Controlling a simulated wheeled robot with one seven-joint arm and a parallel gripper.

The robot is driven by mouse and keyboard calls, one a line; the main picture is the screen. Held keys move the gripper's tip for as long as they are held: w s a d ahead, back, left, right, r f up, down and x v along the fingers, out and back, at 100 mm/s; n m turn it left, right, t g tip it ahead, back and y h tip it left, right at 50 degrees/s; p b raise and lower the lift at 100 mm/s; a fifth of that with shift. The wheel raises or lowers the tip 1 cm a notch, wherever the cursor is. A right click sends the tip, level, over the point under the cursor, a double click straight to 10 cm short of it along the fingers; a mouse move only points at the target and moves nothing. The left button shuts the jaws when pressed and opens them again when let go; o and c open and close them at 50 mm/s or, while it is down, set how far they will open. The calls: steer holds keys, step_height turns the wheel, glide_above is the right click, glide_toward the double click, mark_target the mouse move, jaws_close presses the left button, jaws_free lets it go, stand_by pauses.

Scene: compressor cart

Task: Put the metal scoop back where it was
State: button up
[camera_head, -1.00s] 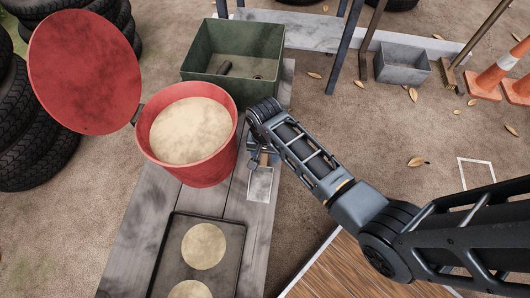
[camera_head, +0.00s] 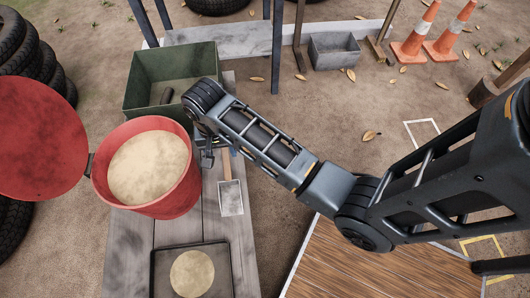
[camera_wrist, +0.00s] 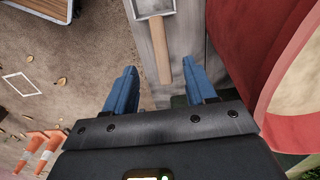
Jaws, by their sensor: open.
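The metal scoop (camera_head: 230,197) has a grey square head and a wooden handle. It lies on the grey plank bench, right of the red bucket (camera_head: 150,185), with its handle pointing toward the green bin. In the wrist view its head (camera_wrist: 152,7) is at the top edge and its handle (camera_wrist: 163,55) runs down between my blue fingers. My gripper (camera_wrist: 160,68) is open, with a gap on both sides of the handle and nothing held. In the head view my gripper (camera_head: 207,157) is beside the handle's end, close to the bucket; its height above the bench is unclear.
The red bucket is full of pale powder, its round lid (camera_head: 38,140) open to the left. A green bin (camera_head: 165,88) stands behind. A wooden deck (camera_head: 370,265) is at right; bare ground lies between.

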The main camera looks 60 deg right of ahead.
steer(key=shift+s+f, duration=0.1)
steer(key=s+a+n+t, duration=0.2)
steer(key=s+n+t, duration=0.15)
steer(key=s, duration=0.45)
steer(key=s+a+n+t, duration=0.2)
steer(key=s+t, duration=0.2)
steer(key=s, duration=0.4)
steer(key=s+a+r+n+t, duration=0.1)
steer(key=s+r, duration=0.4)
steer(key=r, duration=0.7)
steer(key=s+a+r+n+t, duration=0.1)
steer(key=s+r+n+t, duration=0.3)
steer(key=r, duration=0.8)
steer(key=shift+s+t, duration=1.15)
steer(key=shift+s, duration=0.05)
steer(key=shift+a, duration=0.1)
